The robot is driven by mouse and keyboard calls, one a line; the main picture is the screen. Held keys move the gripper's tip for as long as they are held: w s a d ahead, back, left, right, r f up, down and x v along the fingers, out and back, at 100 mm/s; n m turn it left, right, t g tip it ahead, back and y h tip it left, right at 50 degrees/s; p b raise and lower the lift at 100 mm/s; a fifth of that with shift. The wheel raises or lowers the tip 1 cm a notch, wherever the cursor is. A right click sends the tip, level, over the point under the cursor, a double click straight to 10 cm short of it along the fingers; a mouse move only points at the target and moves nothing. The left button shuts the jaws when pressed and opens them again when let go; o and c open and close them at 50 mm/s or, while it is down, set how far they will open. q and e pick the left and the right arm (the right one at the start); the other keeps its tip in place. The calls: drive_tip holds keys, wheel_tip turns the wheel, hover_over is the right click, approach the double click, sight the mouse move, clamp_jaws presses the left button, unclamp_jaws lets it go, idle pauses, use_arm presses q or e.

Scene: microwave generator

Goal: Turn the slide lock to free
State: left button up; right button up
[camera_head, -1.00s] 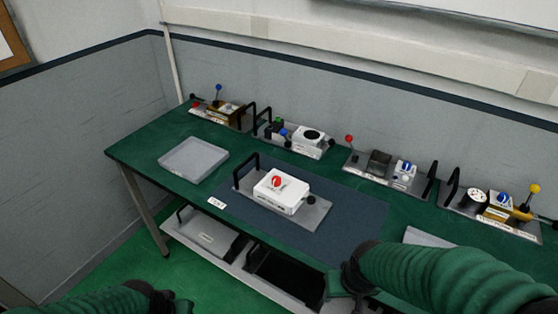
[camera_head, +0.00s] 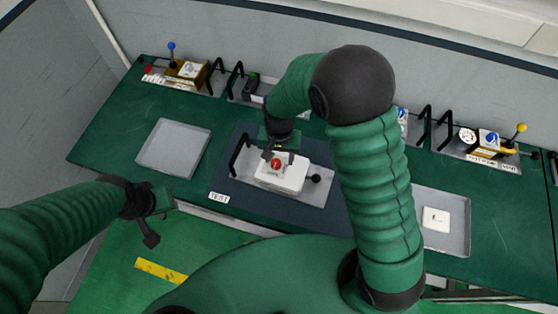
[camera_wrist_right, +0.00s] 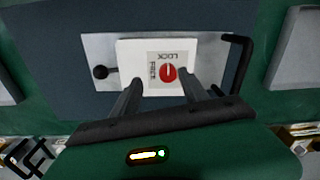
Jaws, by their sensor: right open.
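The slide lock is a round red knob (camera_head: 276,163) on a white box (camera_head: 288,181). In the right wrist view the knob (camera_wrist_right: 168,73) sits on a grey label with the words LOCK and FREE, and a pale bar crosses it. My right gripper (camera_head: 276,153) is over the box, close to the knob. In the right wrist view the gripper (camera_wrist_right: 160,82) is open and empty, its two fingers pointing at the box on either side of the knob; contact cannot be told. My left gripper (camera_head: 150,232) hangs off the table's front edge, away from the box; its jaws are unclear.
The box is on a grey plate (camera_head: 318,193) with a black handle and a black knob, on a dark mat (camera_head: 225,190). Grey trays stand left (camera_head: 175,148) and right (camera_head: 455,210), the right one holding a white piece (camera_head: 436,219). Several devices line the wall.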

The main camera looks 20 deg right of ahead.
sight(275, 163)
drive_tip(key=w+f, duration=0.2)
drive_tip(key=f, duration=0.1)
drive_tip(key=w+f, duration=0.1)
drive_tip(key=f, duration=0.1)
drive_tip(key=shift+a+f, duration=0.2)
drive_tip(key=shift+a, duration=0.15)
drive_tip(key=shift+s+a, duration=0.15)
drive_tip(key=shift+s, duration=0.15)
drive_tip(key=shift+s+a+r, duration=0.2)
drive_tip(key=shift+s+r, duration=0.1)
drive_tip(key=shift+s, duration=0.35)
drive_tip(key=shift+s+d, duration=0.1)
drive_tip(key=shift+c, duration=0.4)
drive_tip(key=shift+d, duration=0.2)
drive_tip(key=shift+c, duration=1.1)
drive_tip(key=shift+w+d+f, duration=0.2)
drive_tip(key=shift+w+f, duration=0.1)
drive_tip(key=shift+w, duration=0.2)
drive_tip(key=c, duration=0.5)
drive_tip(key=shift+c, duration=1.1)
clamp_jaws()
use_arm(q)
drive_tip(key=shift+w+a+r, duration=0.1)
drive_tip(key=shift+w+a, duration=0.1)
drive_tip(key=shift+w, duration=0.35)
drive_tip(key=shift+w+a, duration=0.2)
drive_tip(key=shift+w, duration=0.3)
use_arm(e)
drive_tip(key=shift+s+a+r, duration=0.15)
drive_tip(key=shift+a, duration=0.05)
